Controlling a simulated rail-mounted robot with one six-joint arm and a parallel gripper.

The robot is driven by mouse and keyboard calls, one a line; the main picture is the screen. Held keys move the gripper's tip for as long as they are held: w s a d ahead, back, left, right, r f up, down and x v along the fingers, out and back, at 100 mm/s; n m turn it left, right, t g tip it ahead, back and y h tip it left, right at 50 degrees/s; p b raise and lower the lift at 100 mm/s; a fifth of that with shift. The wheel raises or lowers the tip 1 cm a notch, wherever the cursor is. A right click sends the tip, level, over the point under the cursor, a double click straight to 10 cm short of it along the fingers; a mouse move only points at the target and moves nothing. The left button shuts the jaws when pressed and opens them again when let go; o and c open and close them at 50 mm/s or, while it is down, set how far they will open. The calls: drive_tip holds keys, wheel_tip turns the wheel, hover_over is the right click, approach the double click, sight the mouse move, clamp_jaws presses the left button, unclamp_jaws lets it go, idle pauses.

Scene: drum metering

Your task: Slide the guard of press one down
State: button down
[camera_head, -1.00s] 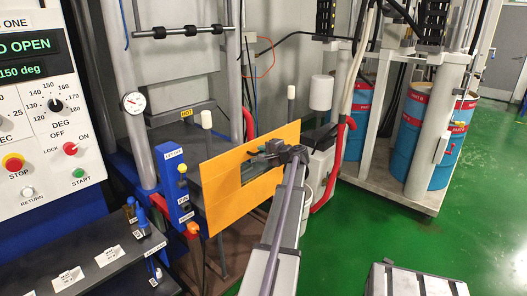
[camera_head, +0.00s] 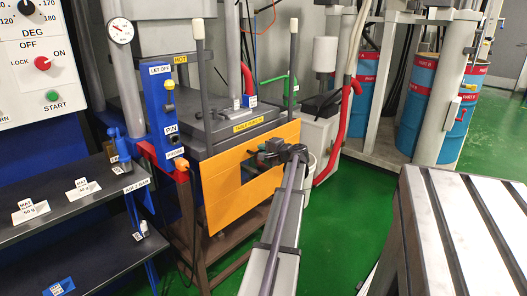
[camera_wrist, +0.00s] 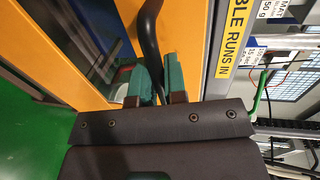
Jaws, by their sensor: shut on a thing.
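The guard of press one (camera_head: 222,205) is an orange panel with a window cut in it. It stands upright at the press front, its top edge near the level of the dark press table (camera_head: 215,120). My gripper (camera_head: 270,157) is at the upper middle of the guard. In the wrist view the green fingers (camera_wrist: 160,84) are closed around a dark curved handle (camera_wrist: 149,38) on the guard's face. The fingers and wrist hide part of the handle, and my arm covers part of the guard's lower right.
Two upright rods with white tops (camera_head: 197,30) flank the press table. A blue button post (camera_head: 161,115) stands left of the guard. Dark shelves with labelled trays (camera_head: 83,189) are at left. A slatted bench (camera_head: 455,225) is at right, with green floor between.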

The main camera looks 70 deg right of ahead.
drive_tip(key=shift+a+f, duration=0.15)
drive_tip(key=shift+f, duration=0.05)
drive_tip(key=c, duration=1.2)
unclamp_jaws()
drive_tip(key=p+v, duration=0.2)
drive_tip(key=v, duration=0.8)
drive_tip(key=shift+s, duration=0.4)
drive_tip(key=shift+r, duration=0.1)
